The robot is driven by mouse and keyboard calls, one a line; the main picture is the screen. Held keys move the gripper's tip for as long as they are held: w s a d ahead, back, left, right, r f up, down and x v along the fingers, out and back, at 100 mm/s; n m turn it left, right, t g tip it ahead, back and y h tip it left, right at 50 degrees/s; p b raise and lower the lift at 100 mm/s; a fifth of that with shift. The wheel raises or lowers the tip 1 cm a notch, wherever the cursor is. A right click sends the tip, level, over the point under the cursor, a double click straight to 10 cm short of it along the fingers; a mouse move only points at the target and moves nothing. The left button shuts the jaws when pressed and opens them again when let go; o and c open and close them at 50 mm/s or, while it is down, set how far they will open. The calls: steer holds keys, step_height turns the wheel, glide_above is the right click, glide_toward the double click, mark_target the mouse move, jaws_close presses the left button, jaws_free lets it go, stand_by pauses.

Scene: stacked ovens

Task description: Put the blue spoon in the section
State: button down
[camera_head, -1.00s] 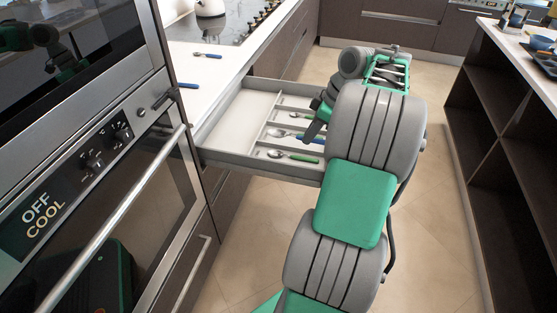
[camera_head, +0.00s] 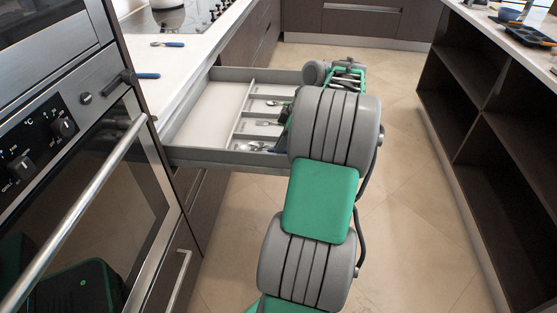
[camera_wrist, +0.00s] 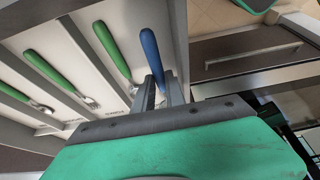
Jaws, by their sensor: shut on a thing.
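In the wrist view a blue handle (camera_wrist: 151,55) stands between the fingers of my gripper (camera_wrist: 162,92), which is shut on it. The utensil's head is hidden behind the fingers, so its shape is unclear. It is over the right-hand section of the open drawer (camera_head: 205,157), beside a green-handled utensil (camera_wrist: 113,50); I cannot tell whether it touches the drawer floor. In the head view my gripper (camera_head: 286,114) is mostly hidden behind my arm, at the drawer's right side. The divided sections (camera_head: 246,127) hold several utensils with metal heads.
A blue-handled spoon (camera_head: 168,44) and another blue handle (camera_head: 147,76) lie on the white counter (camera_head: 187,60). The drawer's wide left compartment (camera_head: 207,112) is empty. The oven handle (camera_head: 75,225) juts out at left. Dark shelves (camera_head: 480,130) stand at right, with clear floor between.

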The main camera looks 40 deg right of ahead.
steer(key=shift+f+b, duration=0.55)
steer(key=shift+f, duration=1.55)
steer(key=c, duration=1.6)
jaws_free()
steer(key=shift+c, duration=0.2)
